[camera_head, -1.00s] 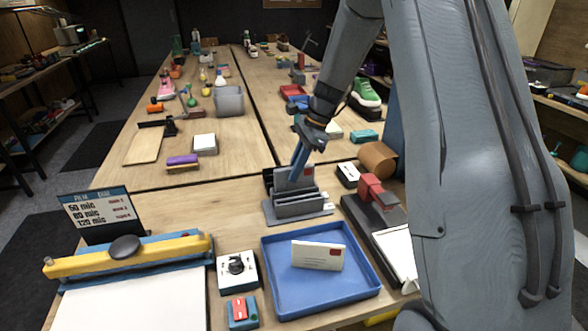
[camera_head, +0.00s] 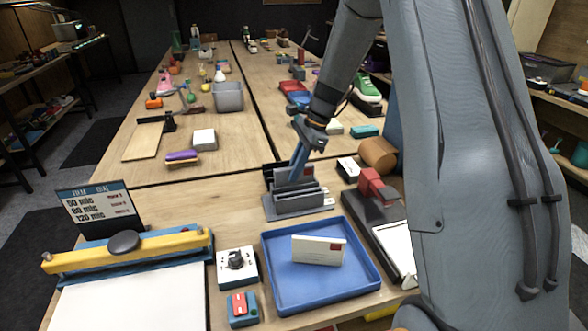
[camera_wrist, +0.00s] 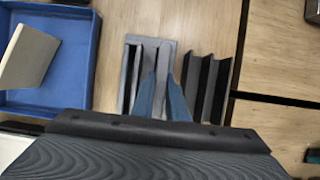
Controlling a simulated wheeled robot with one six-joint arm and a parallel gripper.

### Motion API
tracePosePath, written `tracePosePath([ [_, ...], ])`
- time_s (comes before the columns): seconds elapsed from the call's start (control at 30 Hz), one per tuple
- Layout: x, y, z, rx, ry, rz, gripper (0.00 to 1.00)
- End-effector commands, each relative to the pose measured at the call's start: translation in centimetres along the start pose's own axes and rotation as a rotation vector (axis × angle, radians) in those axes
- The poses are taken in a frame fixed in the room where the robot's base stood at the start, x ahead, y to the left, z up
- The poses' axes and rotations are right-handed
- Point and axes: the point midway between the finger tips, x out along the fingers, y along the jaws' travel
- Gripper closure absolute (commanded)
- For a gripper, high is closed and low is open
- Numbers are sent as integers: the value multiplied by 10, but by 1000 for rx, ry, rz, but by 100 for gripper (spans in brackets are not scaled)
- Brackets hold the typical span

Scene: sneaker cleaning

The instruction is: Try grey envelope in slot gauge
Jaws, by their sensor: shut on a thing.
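The grey slot gauge (camera_head: 292,210) stands on the near table, just behind the blue tray. It also shows in the wrist view (camera_wrist: 134,80), its long slots seen from above. My gripper (camera_head: 296,176) is right over the gauge, its blue fingers pointing down and shut on the grey envelope (camera_head: 307,178). In the wrist view my fingertips (camera_wrist: 160,82) are over the gauge and the envelope is barely visible.
The blue tray (camera_head: 275,298) in front holds a cream envelope (camera_head: 318,251) standing tilted. A dark ribbed rack (camera_wrist: 206,85) is close beside the gauge. A red-handled device (camera_head: 372,187) stands to the right. Bare table lies left of the gauge.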

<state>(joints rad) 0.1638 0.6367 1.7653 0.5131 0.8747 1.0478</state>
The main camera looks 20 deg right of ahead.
Motion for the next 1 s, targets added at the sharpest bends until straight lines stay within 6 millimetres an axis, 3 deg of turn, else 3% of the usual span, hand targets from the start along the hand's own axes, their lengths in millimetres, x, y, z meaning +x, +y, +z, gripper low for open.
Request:
tracePosePath([
  [0.67, 12, 0, -5, 0, 0, 1, 100],
  [0.7, 12, 0, -5, 0, 0, 1, 86],
  [0.8, 12, 0, -5, 0, 0, 1, 69],
  [1.0, 12, 0, -5, 0, 0, 1, 65],
])
